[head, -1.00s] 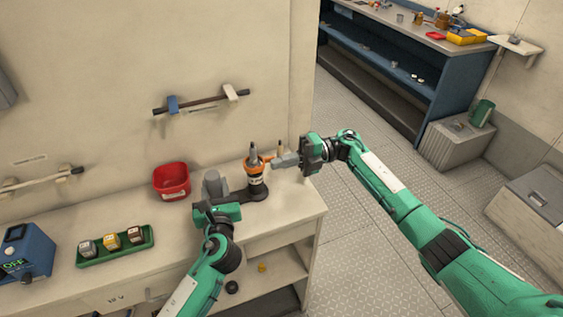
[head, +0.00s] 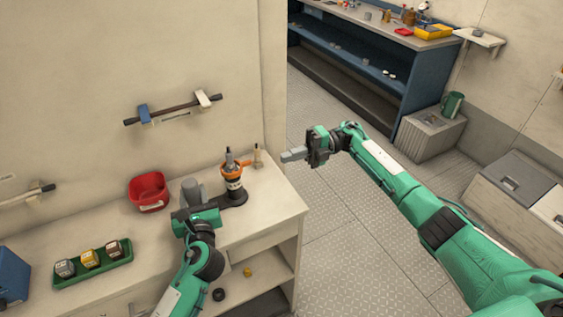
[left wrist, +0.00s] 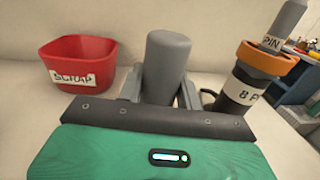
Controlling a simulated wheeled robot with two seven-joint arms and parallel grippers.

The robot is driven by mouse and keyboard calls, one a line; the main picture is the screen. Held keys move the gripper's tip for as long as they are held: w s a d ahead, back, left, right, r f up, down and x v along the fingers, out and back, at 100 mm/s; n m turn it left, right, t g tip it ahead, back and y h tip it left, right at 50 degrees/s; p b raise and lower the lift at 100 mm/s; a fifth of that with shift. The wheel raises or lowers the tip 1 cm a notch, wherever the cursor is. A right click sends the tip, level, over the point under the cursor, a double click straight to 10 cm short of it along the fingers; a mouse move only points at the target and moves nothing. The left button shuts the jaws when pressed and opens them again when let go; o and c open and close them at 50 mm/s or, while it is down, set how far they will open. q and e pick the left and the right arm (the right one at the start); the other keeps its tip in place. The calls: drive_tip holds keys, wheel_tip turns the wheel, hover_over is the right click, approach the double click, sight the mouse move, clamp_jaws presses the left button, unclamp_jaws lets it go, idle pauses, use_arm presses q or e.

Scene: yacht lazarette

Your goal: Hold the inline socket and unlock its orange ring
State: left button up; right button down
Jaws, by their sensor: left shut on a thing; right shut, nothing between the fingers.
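The inline socket (head: 234,185) is a black upright body with a white label and an orange ring (head: 232,170) around its top. It stands on a dark base on the bench. A grey plug (left wrist: 288,22) marked "PIN" sticks up out of the ring. My left gripper (head: 192,205) is shut on a thick grey cylinder (left wrist: 167,65) just left of the socket body; whether the cylinder is joined to the socket's base is hard to see. My right gripper (head: 293,155) is shut and empty, in the air right of the ring and apart from it.
A red scrap bin (head: 149,191) stands at the wall. A green tray (head: 94,262) with small blocks lies at the left. A small pale peg with a brown top (head: 258,157) stands behind the socket. The bench (head: 275,212) is clear right of the socket.

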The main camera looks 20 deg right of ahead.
idle(0.4)
use_arm(q)
drive_tip(key=o, duration=1.3)
drive_tip(key=shift+s, duration=0.1)
